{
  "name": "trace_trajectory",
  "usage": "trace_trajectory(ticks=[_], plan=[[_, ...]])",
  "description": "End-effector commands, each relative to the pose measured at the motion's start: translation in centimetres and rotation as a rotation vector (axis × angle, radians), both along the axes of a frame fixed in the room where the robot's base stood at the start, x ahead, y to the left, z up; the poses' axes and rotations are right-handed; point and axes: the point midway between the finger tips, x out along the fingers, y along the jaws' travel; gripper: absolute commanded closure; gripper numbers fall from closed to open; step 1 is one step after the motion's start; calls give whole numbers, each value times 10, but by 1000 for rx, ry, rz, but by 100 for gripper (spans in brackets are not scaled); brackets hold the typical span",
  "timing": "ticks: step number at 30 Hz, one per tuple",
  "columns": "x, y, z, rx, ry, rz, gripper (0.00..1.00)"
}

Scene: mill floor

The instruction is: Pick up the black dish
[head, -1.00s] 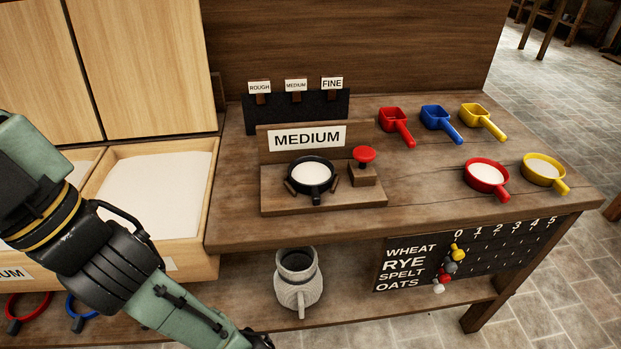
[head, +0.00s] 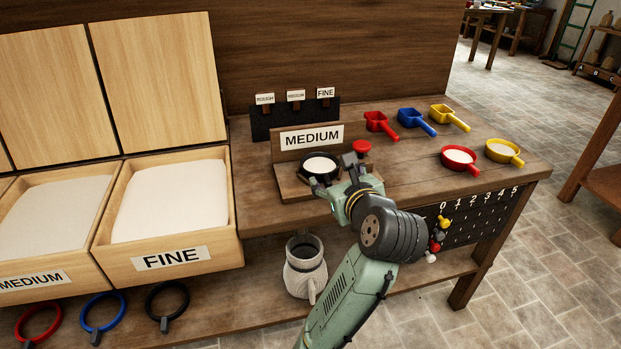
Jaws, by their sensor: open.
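The black dish (head: 320,164) holds white flour and sits on the small wooden stand (head: 290,184) below the MEDIUM sign (head: 311,136). My gripper (head: 332,171) is open at the dish's front right, with one finger by the dish's near edge and the other up near the red knob. My arm comes up from the bottom of the head view and hides part of the stand. I cannot tell whether a finger touches the dish.
The red knob (head: 362,147) stands close right of the dish. Red (head: 459,158) and yellow (head: 503,152) dishes and several scoops lie farther right. A grey jug (head: 304,267) stands on the lower shelf. Flour bins, including the FINE bin (head: 171,257), are at left.

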Motion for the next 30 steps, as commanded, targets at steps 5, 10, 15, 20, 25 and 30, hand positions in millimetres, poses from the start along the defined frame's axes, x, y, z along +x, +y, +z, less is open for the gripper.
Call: trace_trajectory(ticks=[5, 10, 15, 20, 25, 30], plan=[[-6, -19, -24, 128, 123, -58, 38], [16, -11, -34, 134, 130, -58, 38], [35, -5, -42, 133, 127, -60, 38], [45, -1, -45, 131, 127, -59, 38], [68, 7, -53, 131, 128, -59, 38], [84, 12, -62, 131, 125, -60, 38]])
